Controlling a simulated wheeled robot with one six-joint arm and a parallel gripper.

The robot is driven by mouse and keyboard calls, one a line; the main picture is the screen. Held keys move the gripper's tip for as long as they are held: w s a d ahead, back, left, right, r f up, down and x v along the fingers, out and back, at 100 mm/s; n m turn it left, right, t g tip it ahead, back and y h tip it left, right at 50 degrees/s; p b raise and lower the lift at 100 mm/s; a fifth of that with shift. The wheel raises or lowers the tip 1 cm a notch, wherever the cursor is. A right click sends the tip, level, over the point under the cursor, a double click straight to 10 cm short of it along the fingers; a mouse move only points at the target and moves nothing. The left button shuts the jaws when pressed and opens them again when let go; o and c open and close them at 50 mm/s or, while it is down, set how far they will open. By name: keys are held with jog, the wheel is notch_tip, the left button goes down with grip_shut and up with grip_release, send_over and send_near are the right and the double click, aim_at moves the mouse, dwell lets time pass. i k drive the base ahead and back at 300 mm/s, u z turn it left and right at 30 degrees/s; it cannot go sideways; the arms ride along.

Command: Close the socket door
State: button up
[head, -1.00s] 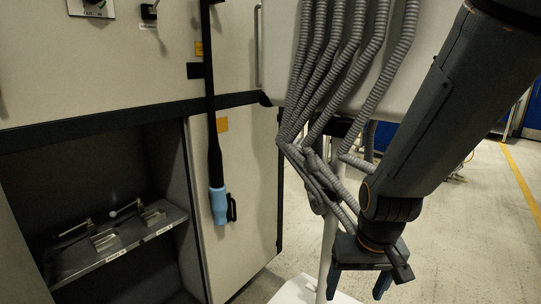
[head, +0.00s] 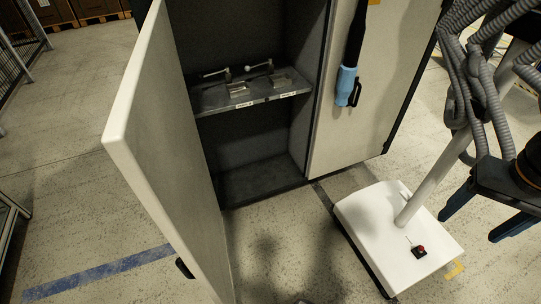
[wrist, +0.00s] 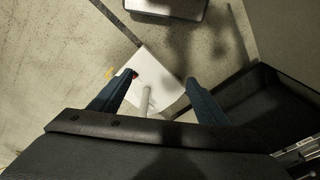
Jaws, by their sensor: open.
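The socket door (head: 168,140) is a tall pale panel standing wide open at the left of the cabinet in the head view. A dark handle (head: 185,268) sits low near its bottom edge. The open compartment (head: 248,150) shows a metal shelf (head: 240,98) with two lever fittings on it. My gripper (head: 480,223) is at the right edge of the head view, its blue fingers apart and empty, well away from the door. In the wrist view the open fingers (wrist: 157,92) point down over a white base. The door's hinge is not clearly visible.
A white base (head: 385,228) with a post and a small red button (head: 421,249) stands on the floor between my gripper and the cabinet. Grey corrugated hoses (head: 478,90) hang at the right. A blue-ended tool (head: 347,86) hangs on the closed panel.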

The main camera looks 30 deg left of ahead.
aim_at(150, 134)
jog(key=z, duration=0.7)
jog(key=k, duration=1.45)
jog(key=u, duration=1.9)
